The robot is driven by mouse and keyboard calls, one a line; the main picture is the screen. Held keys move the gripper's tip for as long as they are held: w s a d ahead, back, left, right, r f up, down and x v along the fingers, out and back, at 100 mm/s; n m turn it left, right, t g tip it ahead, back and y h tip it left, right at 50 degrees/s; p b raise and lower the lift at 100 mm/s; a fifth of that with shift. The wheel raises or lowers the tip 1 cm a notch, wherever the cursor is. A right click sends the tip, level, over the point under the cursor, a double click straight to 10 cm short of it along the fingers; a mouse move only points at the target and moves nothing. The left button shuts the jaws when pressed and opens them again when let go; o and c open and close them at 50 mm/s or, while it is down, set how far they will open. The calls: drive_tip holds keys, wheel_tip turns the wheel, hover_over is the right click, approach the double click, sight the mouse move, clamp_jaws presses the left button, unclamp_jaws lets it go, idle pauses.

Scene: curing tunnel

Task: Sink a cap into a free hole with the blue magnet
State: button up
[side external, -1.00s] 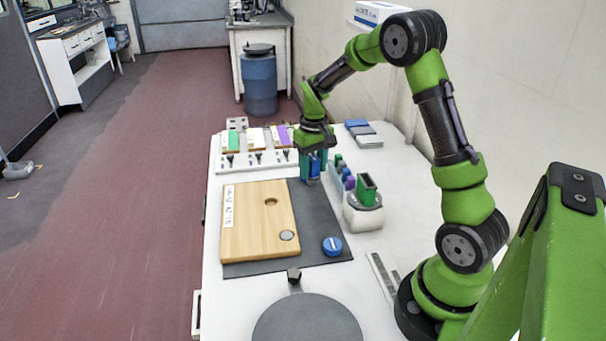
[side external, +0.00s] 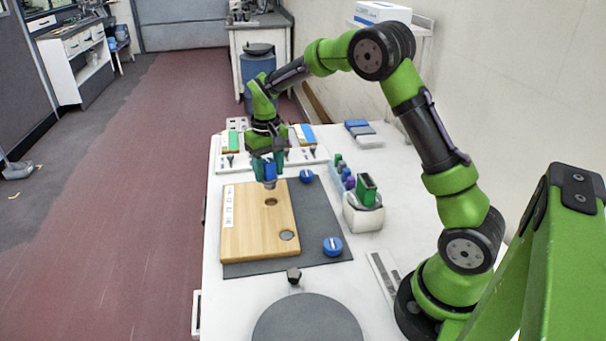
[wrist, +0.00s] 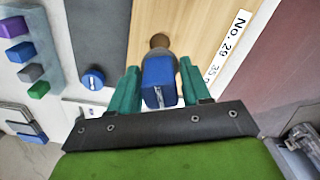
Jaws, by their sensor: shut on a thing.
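My gripper (side external: 269,172) is shut on the blue magnet (wrist: 158,82), a blue block that points down between the teal fingers. A short grey end shows below the block (side external: 270,184); I cannot tell whether it is a cap or the magnet's own tip. The wooden board (side external: 245,222) lies below. Its far hole (side external: 271,202) looks dark and empty, and in the wrist view (wrist: 160,40) it shows just past the magnet's tip. The near hole (side external: 287,236) shows a grey disc. The magnet is above the board's far edge, apart from the hole.
Two blue round pieces lie on the dark mat (side external: 325,215), one near (side external: 333,246) and one far (side external: 306,176). A grey round plate (side external: 307,320) is in front.

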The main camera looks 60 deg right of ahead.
sight(270, 188)
drive_tip(key=shift+f, duration=2.2)
drive_tip(key=shift+f, duration=1)
idle(1.3)
drive_tip(key=shift+r, duration=3.6)
